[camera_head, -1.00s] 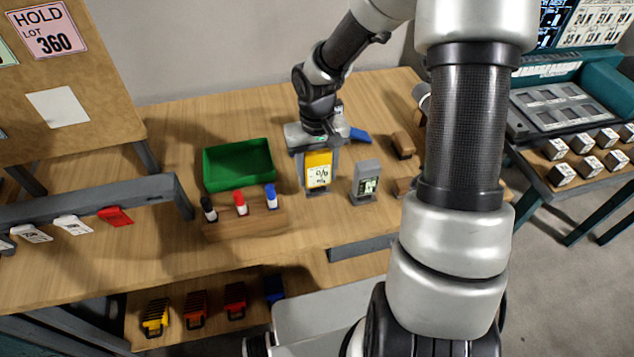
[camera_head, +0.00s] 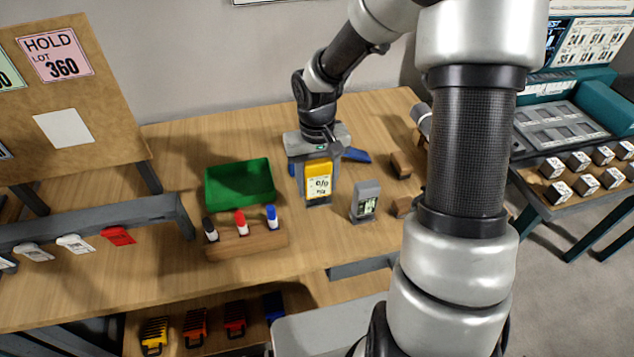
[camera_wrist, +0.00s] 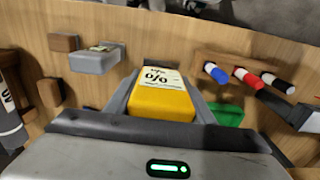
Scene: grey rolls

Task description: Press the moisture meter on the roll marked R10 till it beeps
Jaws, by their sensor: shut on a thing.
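A yellow moisture meter (camera_head: 318,181) with a white "%" face is between the fingers of my gripper (camera_head: 317,170) over the wooden bench. In the wrist view the meter (camera_wrist: 162,103) sits between the two grey fingers of my gripper (camera_wrist: 160,100), which are shut on it. In the head view it is upright, with its lower end close to the bench top; I cannot tell whether it touches. No roll marked R10 can be made out in either view.
A green tray (camera_head: 239,183) and a wooden block with black, red and blue markers (camera_head: 246,238) are to the left. A small grey display device (camera_head: 365,202) stands close on the right, with brown wooden blocks (camera_head: 401,164) beyond.

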